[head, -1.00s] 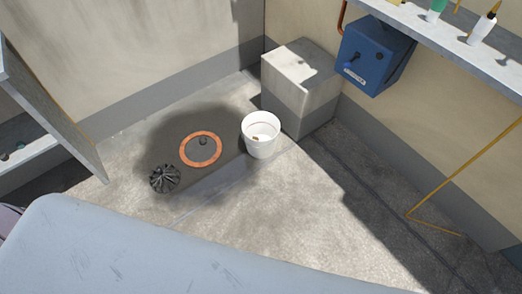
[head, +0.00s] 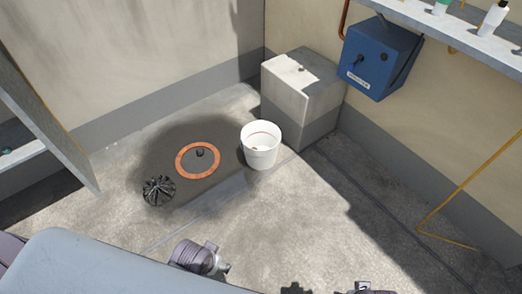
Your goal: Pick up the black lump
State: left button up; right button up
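The black lump (head: 201,152) is a small dark piece on the grey disc inside an orange ring (head: 178,161) on the floor. The ring lies in a dark patch of floor, left of the white bucket. A black ribbed dome (head: 158,190) sits just in front and to the left of the ring. Purple-grey parts of my arms show at the bottom edge, well short of the lump. No fingertips of either gripper can be made out. Nothing is seen touching the lump.
A white bucket (head: 260,148) with something small inside stands right of the ring, by a concrete block (head: 302,90). A blue box (head: 378,60) hangs on the wall under a shelf (head: 470,35). A leaning panel (head: 45,125) is at left.

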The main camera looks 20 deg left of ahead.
aim_at(200, 151)
jog(key=u, duration=1.1)
jog(key=i+j, duration=0.5)
jog(key=j, duration=0.15)
